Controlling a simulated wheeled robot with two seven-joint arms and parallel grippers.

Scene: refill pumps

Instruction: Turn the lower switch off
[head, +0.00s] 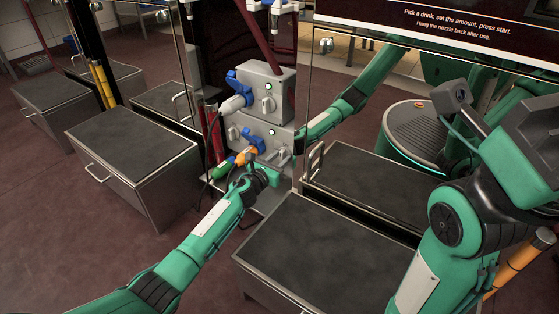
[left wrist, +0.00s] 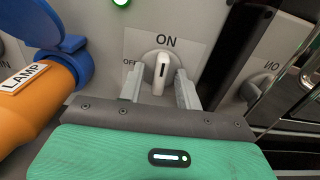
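The lower switch is a white rotary knob (left wrist: 162,72) on a grey box. In the left wrist view its handle points up at the ON label, with OFF printed to its left. In the head view the lower grey box (head: 262,129) is mounted under a similar upper box, and my gripper partly covers its lower area. My left gripper (left wrist: 160,90) is open, with one finger on each side of the knob; I cannot tell whether they touch it. It also shows in the head view (head: 262,168). My right arm stands at the right; its gripper fingers are not visible.
An orange plug (left wrist: 42,92) marked LAMP sits in a blue-capped socket close left of my left gripper. The upper box (head: 268,86) holds a white plug (head: 235,103). Metal cabinets (head: 130,145) stand left, another (head: 310,255) in front. Glass panels reflect me.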

